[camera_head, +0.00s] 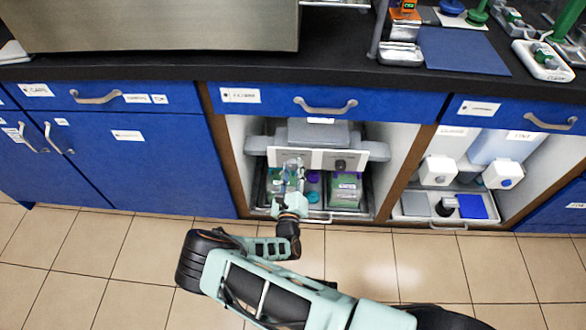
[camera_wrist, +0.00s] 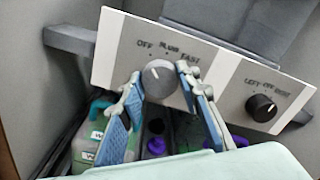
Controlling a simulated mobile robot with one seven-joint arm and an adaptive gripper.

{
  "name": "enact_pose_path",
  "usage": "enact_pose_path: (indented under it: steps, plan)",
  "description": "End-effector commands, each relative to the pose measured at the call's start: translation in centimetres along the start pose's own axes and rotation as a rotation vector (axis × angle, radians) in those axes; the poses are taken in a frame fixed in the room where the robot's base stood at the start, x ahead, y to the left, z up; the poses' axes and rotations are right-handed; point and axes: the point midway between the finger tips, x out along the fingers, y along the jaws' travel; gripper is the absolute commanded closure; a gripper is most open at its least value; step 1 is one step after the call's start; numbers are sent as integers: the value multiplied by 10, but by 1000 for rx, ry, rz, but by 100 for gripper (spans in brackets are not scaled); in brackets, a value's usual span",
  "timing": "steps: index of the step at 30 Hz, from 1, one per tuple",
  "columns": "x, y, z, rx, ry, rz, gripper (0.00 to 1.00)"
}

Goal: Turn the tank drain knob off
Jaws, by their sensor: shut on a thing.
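A white control panel (camera_wrist: 220,75) in the open cabinet carries a grey round knob (camera_wrist: 158,76) marked OFF, SLOW and FAST. To its right is a black knob (camera_wrist: 261,108) marked LEFT, OFF and RIGHT. My gripper (camera_wrist: 163,84) has its two blue-padded fingers on either side of the grey knob and is shut on it. The exact pointer setting of the grey knob is too small to tell. In the head view my gripper (camera_head: 290,178) hides the left part of the panel (camera_head: 321,158); the black knob (camera_head: 341,165) shows clear of it.
Below the panel, a tray (camera_head: 322,219) holds green containers (camera_head: 346,188) and purple-capped items (camera_head: 314,177). Cabinet side walls and a blue drawer (camera_head: 287,100) frame the opening. A neighbouring open bay at right holds white boxes (camera_head: 438,171). The tiled floor (camera_head: 90,240) is clear.

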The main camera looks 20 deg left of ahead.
Motion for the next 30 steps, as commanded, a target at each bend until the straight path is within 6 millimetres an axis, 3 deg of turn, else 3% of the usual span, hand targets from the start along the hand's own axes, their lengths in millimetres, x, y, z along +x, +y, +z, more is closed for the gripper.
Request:
enact_pose_path:
  steps: [14,15,19,30]
  plan:
    - [2,0,2,-17,-3,-1,93]
    - [2,0,2,-17,-3,-1,67]
    - [1,0,1,-16,-2,-1,53]
    - [1,-2,4,-16,-1,-1,51]
